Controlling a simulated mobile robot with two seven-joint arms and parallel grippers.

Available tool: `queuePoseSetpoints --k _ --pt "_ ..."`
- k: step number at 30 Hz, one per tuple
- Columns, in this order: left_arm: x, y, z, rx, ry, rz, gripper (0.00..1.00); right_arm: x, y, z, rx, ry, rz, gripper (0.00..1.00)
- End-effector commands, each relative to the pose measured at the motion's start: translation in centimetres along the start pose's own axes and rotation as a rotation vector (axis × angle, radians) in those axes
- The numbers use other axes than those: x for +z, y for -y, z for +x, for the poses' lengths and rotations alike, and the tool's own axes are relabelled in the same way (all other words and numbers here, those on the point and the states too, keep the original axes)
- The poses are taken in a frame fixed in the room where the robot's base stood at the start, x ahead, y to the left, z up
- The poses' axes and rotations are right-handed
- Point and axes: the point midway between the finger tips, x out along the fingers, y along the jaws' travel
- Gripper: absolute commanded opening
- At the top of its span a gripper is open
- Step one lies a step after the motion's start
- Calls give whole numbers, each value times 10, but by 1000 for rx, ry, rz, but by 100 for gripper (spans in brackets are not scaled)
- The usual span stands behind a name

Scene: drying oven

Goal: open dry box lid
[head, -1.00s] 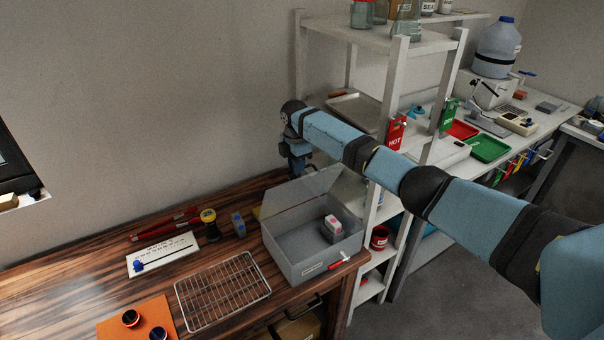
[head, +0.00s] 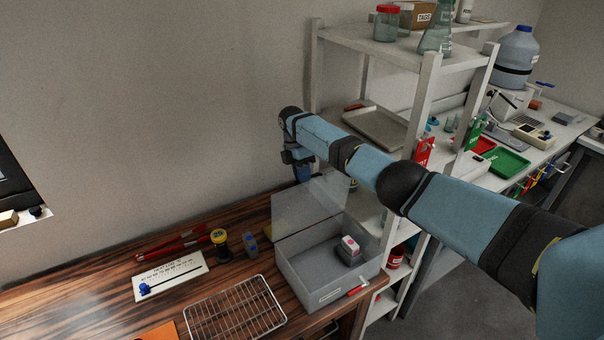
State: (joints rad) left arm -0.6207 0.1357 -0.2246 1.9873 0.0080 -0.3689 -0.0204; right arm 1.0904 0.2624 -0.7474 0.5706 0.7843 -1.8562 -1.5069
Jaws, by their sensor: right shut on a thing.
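The dry box (head: 318,288) is a grey open-topped box on the wooden bench, near its right end. Its clear lid (head: 308,212) stands raised, close to upright, along the back of the box. A small white and pink box (head: 350,247) sits inside on a dark block. My right arm reaches in from the right and bends down at the wall. My right gripper (head: 303,176) is shut on the lid at its top edge; the fingertips are partly hidden. My left gripper is not in view.
A white shelf rack (head: 424,110) stands just right of the box, close to my right arm. A wire rack (head: 235,308), a white board (head: 170,277) and a yellow-black jar (head: 220,244) lie to the left. A red marker (head: 357,290) is at the box's front right.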

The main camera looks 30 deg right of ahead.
Motion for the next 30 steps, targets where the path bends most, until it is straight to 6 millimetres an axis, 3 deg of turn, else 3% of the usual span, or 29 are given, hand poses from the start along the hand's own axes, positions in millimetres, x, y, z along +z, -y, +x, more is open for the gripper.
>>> queuePoseSetpoints --k 2,3,6,19,30 --pt "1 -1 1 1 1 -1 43 -2 0 10 -11 -2 -5 0" --pt "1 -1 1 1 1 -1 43 -2 0 10 -11 -2 -5 12" --pt "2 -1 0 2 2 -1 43 -2 0 9 -9 -2 -4 36" --pt "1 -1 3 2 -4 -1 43 -1 -1 -7 -1 -1 -1 36" --pt "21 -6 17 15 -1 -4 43 -2 -4 -88 -2 -3 -2 36"
